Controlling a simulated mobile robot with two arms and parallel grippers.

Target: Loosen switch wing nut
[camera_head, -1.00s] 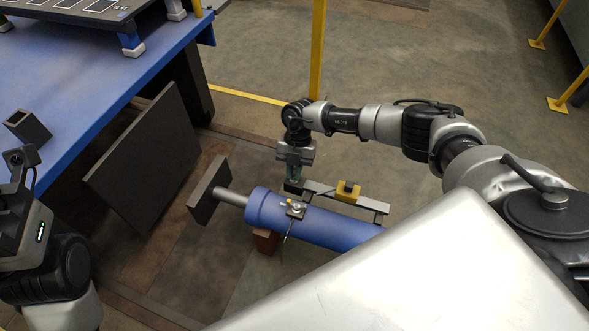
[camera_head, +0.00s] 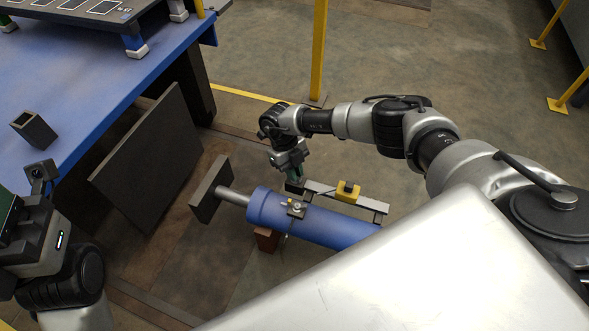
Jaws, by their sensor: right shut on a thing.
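A blue cylinder (camera_head: 325,229) lies on its side, with a grey bar (camera_head: 322,189) carrying a yellow block (camera_head: 347,191) above it. A dark block (camera_head: 295,187) sits at the bar's left end. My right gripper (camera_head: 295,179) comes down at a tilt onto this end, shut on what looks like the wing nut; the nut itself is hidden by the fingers. A small clamp with a brass piece (camera_head: 297,208) is on the cylinder just below. My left gripper (camera_head: 10,218) is cut off at the left edge, away from the switch, and its fingers are unclear.
A blue table (camera_head: 85,105) with a dark square tube (camera_head: 38,133) is at the left. A dark panel (camera_head: 150,160) leans beside it. A dark plate (camera_head: 210,188) ends the cylinder's grey rod. A yellow post (camera_head: 318,50) stands behind.

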